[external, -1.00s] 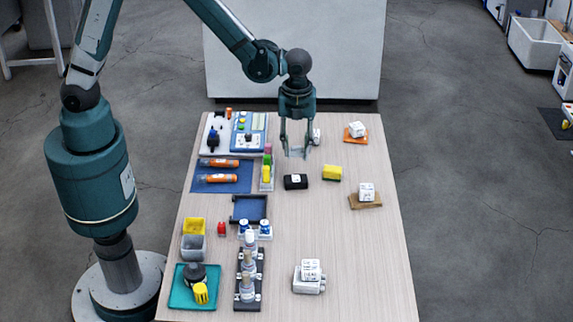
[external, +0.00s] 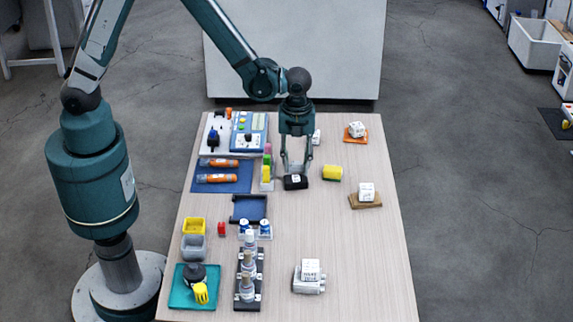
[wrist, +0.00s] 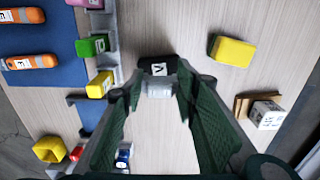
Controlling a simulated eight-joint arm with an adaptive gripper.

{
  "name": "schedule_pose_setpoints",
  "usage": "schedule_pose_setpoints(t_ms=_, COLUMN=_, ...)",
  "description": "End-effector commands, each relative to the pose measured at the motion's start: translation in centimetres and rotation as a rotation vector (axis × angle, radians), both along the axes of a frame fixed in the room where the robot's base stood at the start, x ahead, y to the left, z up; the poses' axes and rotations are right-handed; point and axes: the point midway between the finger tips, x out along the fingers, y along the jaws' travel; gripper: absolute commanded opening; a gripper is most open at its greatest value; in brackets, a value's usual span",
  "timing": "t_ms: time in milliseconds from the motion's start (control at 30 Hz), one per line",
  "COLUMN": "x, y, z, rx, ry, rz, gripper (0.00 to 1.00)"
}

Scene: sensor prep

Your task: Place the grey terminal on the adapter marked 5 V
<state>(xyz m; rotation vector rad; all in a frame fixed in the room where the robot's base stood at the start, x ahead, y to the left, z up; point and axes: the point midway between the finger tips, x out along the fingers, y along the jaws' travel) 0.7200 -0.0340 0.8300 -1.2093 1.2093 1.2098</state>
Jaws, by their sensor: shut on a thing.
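My gripper (external: 296,170) is low over the right-middle of the table, fingers pointing down. In the wrist view its green fingers (wrist: 158,92) are shut on a small grey piece, the grey terminal (wrist: 158,88). A black block (external: 295,182) with a white label lies directly below the fingertips. In the wrist view the black block (wrist: 152,66) shows just beyond the terminal; its label shows a V-like mark, the rest too small to read. I cannot tell whether the terminal touches the block.
A yellow block (external: 332,173) lies just right of the black block. A rack with coloured blocks (external: 267,171) stands to the left. White blocks rest on an orange pad (external: 355,138) and a brown pad (external: 366,202).

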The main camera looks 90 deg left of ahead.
Motion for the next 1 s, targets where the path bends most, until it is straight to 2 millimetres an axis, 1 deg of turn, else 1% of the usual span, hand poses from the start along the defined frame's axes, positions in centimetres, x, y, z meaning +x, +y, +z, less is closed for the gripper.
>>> schedule_pose_setpoints(t_ms=33, x=0.0, y=0.0, z=-0.7, rx=0.000, ry=0.000, rz=0.000, gripper=0.21)
schedule_pose_setpoints(t_ms=100, x=0.1, y=0.0, z=-1.3, rx=0.000, ry=0.000, rz=0.000, gripper=0.21)
schedule_pose_setpoints(t_ms=200, x=0.0, y=0.0, z=-1.9, rx=0.000, ry=0.000, rz=0.000, gripper=0.21)
schedule_pose_setpoints(t_ms=533, x=0.0, y=0.0, z=-2.1, rx=0.000, ry=0.000, rz=0.000, gripper=0.21)
schedule_pose_setpoints(t_ms=700, x=0.0, y=0.0, z=-2.5, rx=0.000, ry=0.000, rz=0.000, gripper=0.21)
schedule_pose_setpoints(t_ms=733, x=0.0, y=0.0, z=-2.4, rx=0.000, ry=0.000, rz=0.000, gripper=0.32)
schedule_pose_setpoints(t_ms=800, x=0.0, y=0.0, z=-2.4, rx=0.000, ry=0.000, rz=0.000, gripper=0.42)
schedule_pose_setpoints(t_ms=833, x=0.0, y=0.0, z=-2.4, rx=0.000, ry=0.000, rz=0.000, gripper=0.45)
schedule_pose_setpoints(t_ms=1000, x=0.0, y=0.0, z=-2.4, rx=0.000, ry=0.000, rz=0.000, gripper=0.45)
